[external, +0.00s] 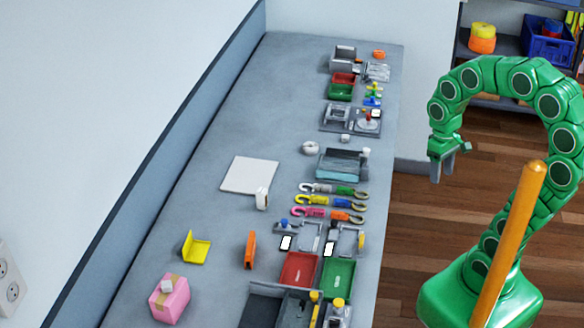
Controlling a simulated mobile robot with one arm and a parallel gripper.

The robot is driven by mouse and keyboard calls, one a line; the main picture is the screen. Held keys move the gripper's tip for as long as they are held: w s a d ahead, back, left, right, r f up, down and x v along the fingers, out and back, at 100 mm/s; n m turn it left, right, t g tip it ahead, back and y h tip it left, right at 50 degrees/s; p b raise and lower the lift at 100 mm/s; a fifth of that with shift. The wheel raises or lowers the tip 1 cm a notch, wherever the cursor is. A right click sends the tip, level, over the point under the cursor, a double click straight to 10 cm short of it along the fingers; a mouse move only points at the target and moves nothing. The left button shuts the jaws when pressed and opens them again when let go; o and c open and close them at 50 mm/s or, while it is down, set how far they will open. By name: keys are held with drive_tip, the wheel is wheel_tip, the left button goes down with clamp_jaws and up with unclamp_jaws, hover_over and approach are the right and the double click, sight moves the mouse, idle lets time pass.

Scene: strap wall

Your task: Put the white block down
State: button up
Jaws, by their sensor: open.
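My gripper (442,174) hangs open and empty, pointing down, to the right of the bench and clear of it. A small white block (181,291) rests on top of the pink box (170,302) at the bench's near left. My gripper is far from it, up and to the right in the picture. Another small whitish block (345,138) sits near the bench's right edge; I cannot tell which block the task names.
The bench (215,120) is crowded along its right side with hooks (330,201), a red tray (299,269) and a green tray (338,277). A white plate (250,175) lies mid-bench. An orange post (508,245) stands in front of my arm. The far-left bench top is clear.

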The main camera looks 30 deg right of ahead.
drive_tip(key=s+d+f+m, duration=0.1)
drive_tip(key=s+d+f, duration=0.1)
drive_tip(key=s, duration=0.5)
drive_tip(key=shift+s+d+f, duration=0.2)
drive_tip(key=shift+d+f, duration=0.1)
drive_tip(key=shift+d, duration=0.15)
